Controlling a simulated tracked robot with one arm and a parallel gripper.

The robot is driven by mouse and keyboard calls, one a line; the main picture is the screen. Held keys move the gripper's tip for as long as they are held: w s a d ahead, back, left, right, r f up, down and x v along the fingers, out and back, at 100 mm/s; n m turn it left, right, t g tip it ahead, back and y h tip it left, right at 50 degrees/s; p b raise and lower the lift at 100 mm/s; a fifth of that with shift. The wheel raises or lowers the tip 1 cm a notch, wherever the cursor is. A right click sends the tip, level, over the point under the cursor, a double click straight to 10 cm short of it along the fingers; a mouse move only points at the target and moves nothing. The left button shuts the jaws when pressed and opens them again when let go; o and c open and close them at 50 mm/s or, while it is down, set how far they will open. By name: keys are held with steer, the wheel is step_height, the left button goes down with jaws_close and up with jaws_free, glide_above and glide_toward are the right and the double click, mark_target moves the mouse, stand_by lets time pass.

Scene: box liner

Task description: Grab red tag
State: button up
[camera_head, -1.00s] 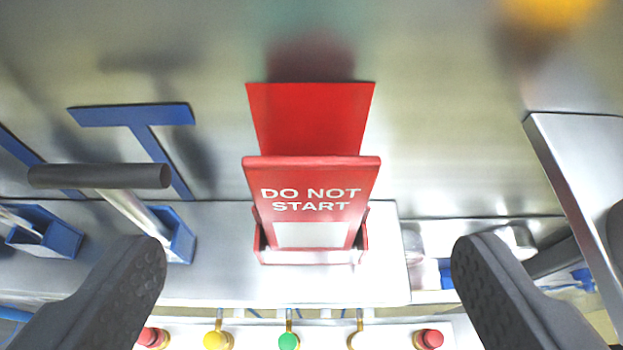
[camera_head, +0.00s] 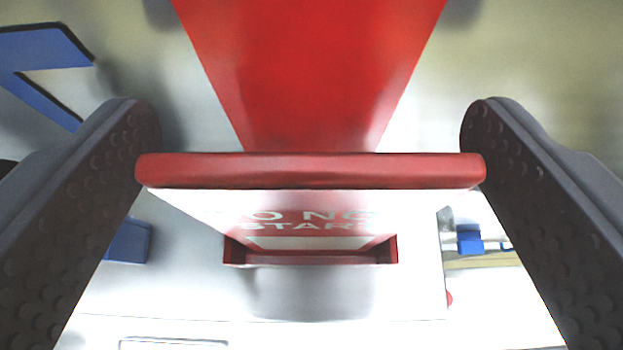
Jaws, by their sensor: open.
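The red tag (camera_head: 310,171) stands upright in the middle of the view, seen from above its thick top edge. Its face carries white lettering, of which "O NO" and "START" can be read. Its lower end sits in a small red holder (camera_head: 388,250). My gripper (camera_head: 311,145) is open, with one dark ridged finger on the left of the tag and one on the right. The top edge spans most of the room between the fingers. I cannot tell whether either finger touches it.
A flat red panel (camera_head: 310,70) lies on the metal surface behind the tag. A blue T-shaped piece (camera_head: 45,50) is at the upper left, and a blue holder (camera_head: 128,242) is below it. A small blue part (camera_head: 469,242) shows at the right.

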steer(key=c, duration=1.1)
steer(key=shift+o, duration=0.2)
steer(key=shift+r, duration=0.15)
